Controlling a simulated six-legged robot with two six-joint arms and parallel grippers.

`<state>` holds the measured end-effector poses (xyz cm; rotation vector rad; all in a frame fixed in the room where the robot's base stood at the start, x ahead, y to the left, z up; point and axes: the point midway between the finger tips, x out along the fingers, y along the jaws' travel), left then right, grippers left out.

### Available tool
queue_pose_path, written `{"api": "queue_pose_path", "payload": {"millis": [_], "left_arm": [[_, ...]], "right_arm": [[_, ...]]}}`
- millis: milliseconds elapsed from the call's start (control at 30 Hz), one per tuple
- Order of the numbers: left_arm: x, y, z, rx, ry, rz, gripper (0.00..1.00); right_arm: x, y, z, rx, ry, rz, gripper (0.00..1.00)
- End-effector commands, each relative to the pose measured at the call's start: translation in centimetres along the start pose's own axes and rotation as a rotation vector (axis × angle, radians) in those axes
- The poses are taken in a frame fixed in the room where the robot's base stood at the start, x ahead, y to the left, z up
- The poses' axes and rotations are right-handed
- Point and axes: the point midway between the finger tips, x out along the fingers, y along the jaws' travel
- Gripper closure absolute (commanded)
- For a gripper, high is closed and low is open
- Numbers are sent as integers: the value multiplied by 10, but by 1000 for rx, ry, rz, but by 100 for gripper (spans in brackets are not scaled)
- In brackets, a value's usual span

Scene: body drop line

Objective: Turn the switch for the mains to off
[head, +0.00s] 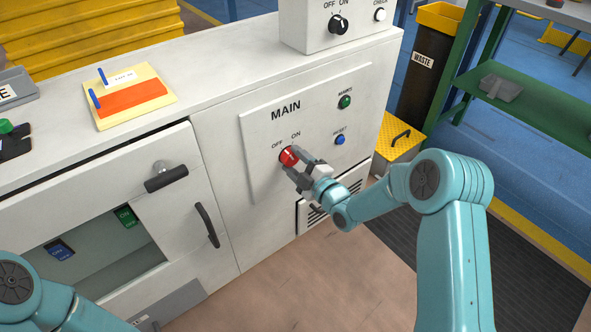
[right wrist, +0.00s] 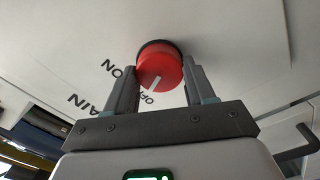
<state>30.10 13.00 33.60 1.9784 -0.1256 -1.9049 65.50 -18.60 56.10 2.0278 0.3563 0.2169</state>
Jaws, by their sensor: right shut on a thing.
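The red mains switch (head: 288,156) is a round knob under the "OFF" and "ON" labels on the white panel (head: 262,180) marked "MAIN". My right gripper (head: 297,166) is shut on this knob. In the right wrist view the red knob (right wrist: 160,66) sits between the two fingers. Its white mark points down and slightly left there, toward the "OFF" label (right wrist: 149,98); the "ON" label (right wrist: 117,69) is further up and left. My left gripper is out of view; only a part of my left arm shows at the lower left.
On the panel are a green button (head: 345,102) and a blue button (head: 340,139). A box with a black OFF/ON knob (head: 338,25) stands on the cabinet top. A black door handle (head: 207,225) sticks out at left.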

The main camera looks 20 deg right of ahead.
Motion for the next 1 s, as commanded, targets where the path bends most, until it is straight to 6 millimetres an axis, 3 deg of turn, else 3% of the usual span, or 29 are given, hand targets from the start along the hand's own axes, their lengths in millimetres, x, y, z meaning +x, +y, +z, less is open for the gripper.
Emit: {"api": "queue_pose_path", "payload": {"millis": [233, 800, 833, 900, 1000], "left_arm": [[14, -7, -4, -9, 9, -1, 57], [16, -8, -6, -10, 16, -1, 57], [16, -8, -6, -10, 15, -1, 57], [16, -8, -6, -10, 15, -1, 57], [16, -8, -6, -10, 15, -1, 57]], "right_arm": [[0, -3, 1, -91, -1, -3, 77], [0, -2, 0, -124, 0, -4, 76], [0, -2, 0, -124, 0, -4, 43], [0, -1, 0, -124, 0, -4, 20], [0, -1, 0, -124, 0, -3, 20]]}}
